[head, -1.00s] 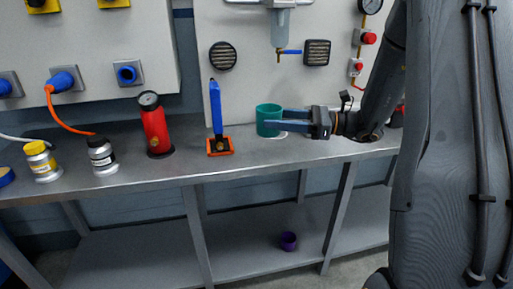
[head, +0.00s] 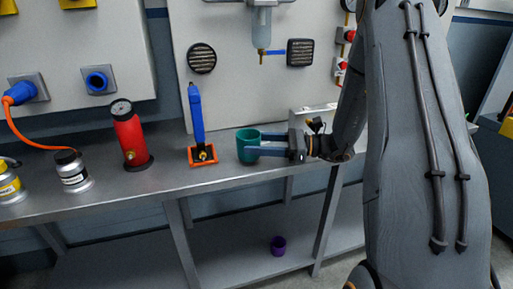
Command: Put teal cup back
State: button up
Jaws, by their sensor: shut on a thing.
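The teal cup (head: 246,146) is upright at the bench's front half, to the right of the blue tool on its orange base. My gripper (head: 262,143) reaches in from the right with its fingers level and is shut on the teal cup. The fingers cover part of the cup's right side. I cannot tell whether the cup's bottom touches the bench top (head: 120,195).
Left of the cup stand the blue tool (head: 197,115) on an orange base, a red gauge cylinder (head: 129,138), and small bottles (head: 70,171). A purple cup (head: 278,245) sits on the lower shelf. A wall panel stands behind.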

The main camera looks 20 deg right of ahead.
jog(key=shift+f, duration=0.7)
jog(key=shift+f, duration=0.1)
jog(key=o, duration=1.1)
